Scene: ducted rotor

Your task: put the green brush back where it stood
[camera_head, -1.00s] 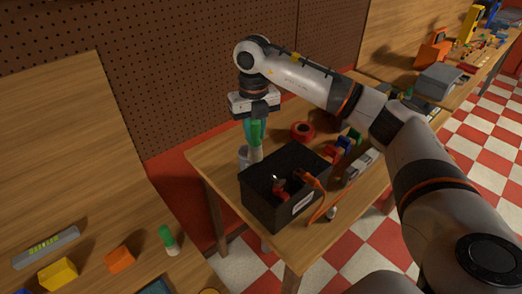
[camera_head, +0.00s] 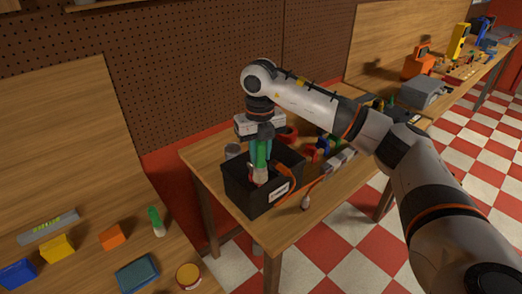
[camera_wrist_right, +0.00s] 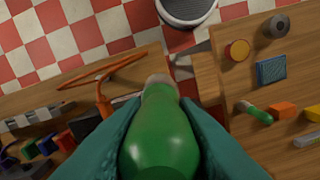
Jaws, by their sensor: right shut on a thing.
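My right gripper (camera_head: 261,158) has teal fingers shut around a green brush (camera_head: 260,165), held roughly upright with its pale end down. In the head view it overlaps the opening of the black box (camera_head: 267,200); I cannot tell whether the pale end is above or inside it. In the right wrist view the rounded green brush (camera_wrist_right: 160,140) fills the lower middle between the fingers. A grey cup (camera_head: 233,150) stands behind the box at its left. Another green item with a pale end (camera_head: 156,221) stands on the left bench. My left gripper is not in view.
The box holds an orange-handled item (camera_head: 287,171). Red and blue items lie right of it, and a small pale-tipped item (camera_head: 306,202) lies near the table's front edge. The left bench holds an orange block (camera_head: 113,237), a yellow block (camera_head: 57,248) and a blue sponge (camera_head: 138,273).

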